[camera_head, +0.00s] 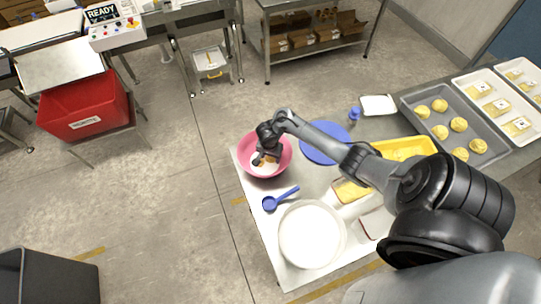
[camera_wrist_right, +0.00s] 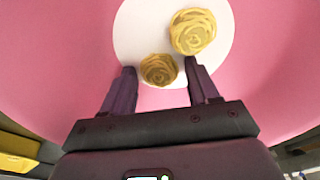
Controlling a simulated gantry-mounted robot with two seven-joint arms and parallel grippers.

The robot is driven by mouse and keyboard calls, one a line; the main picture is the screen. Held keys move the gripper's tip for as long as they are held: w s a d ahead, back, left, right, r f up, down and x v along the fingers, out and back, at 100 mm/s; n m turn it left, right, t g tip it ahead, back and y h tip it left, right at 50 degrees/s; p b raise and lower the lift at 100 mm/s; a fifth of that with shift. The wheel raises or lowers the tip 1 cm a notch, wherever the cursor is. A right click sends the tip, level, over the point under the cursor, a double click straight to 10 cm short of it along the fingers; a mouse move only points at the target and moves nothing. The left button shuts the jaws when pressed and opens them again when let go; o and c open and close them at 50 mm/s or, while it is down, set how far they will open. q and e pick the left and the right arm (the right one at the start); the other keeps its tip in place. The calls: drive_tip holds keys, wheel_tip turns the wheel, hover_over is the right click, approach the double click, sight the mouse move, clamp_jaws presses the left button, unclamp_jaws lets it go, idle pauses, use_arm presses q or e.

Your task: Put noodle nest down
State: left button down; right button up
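A pink bowl (camera_head: 285,147) stands at the left end of the steel table, with a white round base inside it. In the right wrist view, two yellow noodle nests lie on that white round: one nest (camera_wrist_right: 158,69) just ahead of and between my fingertips, the other nest (camera_wrist_right: 193,31) farther up and right. My right gripper (camera_wrist_right: 159,72) is open over the bowl (camera_wrist_right: 60,60), with a visible gap between each finger and the nearer nest. In the head view my right gripper (camera_head: 260,160) reaches into the bowl and partly hides the nests. My left gripper is not in view.
A grey tray (camera_head: 478,155) with several yellow nests lies at right, near white trays of packs (camera_head: 480,72). A blue plate (camera_head: 322,143), blue ladle (camera_head: 270,203), white round container (camera_head: 310,235) and yellow tray (camera_head: 405,146) crowd the table. A red bin (camera_head: 85,108) stands left.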

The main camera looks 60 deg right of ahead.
sight(269, 159)
drive_tip(key=shift+o, duration=0.9)
drive_tip(key=shift+r, duration=0.5)
wheel_tip(269, 159, up, 12)
drive_tip(key=a+p, duration=0.2)
drive_tip(key=p, duration=0.6)
drive_tip(key=s+a+r+n+t, duration=0.1)
drive_tip(key=s+a+n, duration=0.1)
drive_tip(key=a+n, duration=0.4)
drive_tip(key=s+a+r+n+t, duration=0.1)
drive_tip(key=s+a+n, duration=0.1)
drive_tip(key=a+n, duration=0.45)
drive_tip(key=s+a+r+n+t+y, duration=0.1)
drive_tip(key=s+a+r+n, duration=0.5)
drive_tip(key=s+a+r, duration=0.4)
drive_tip(key=shift+s+a+r+y, duration=0.25)
drive_tip(key=shift+a+r, duration=0.45)
drive_tip(key=shift+a, duration=0.55)
